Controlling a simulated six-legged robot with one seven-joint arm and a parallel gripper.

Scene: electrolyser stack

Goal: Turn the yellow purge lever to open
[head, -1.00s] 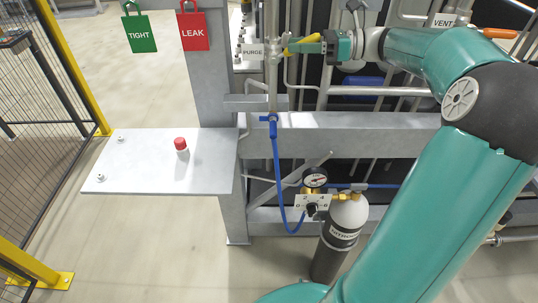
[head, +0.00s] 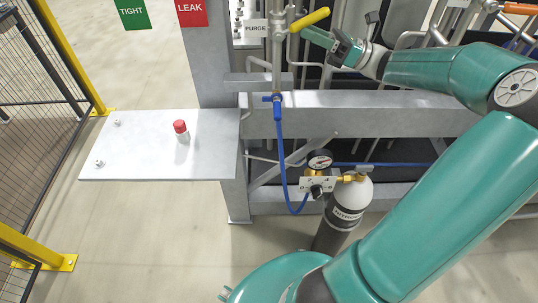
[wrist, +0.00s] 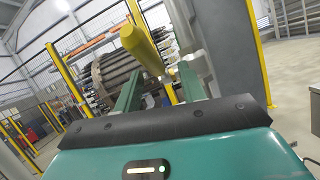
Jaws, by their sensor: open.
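The yellow purge lever (head: 310,20) slants up to the right from its valve on the pipework, beside the PURGE label (head: 256,28). My gripper (head: 306,33) is just below the lever in the head view, its green fingers pointing up and left. In the wrist view the lever (wrist: 143,48) crosses the space above and between the tips of my open gripper (wrist: 160,74), its rounded end toward the camera. The jaws hold nothing. I cannot tell whether a finger touches the lever.
A nitrogen cylinder (head: 346,212) with a gauge (head: 320,160) stands below, joined by a blue hose (head: 282,160). A grey shelf (head: 140,155) bears a red-capped bottle (head: 181,130). Green TIGHT (head: 132,13) and red LEAK (head: 191,10) tags hang above. Pipes crowd the valve.

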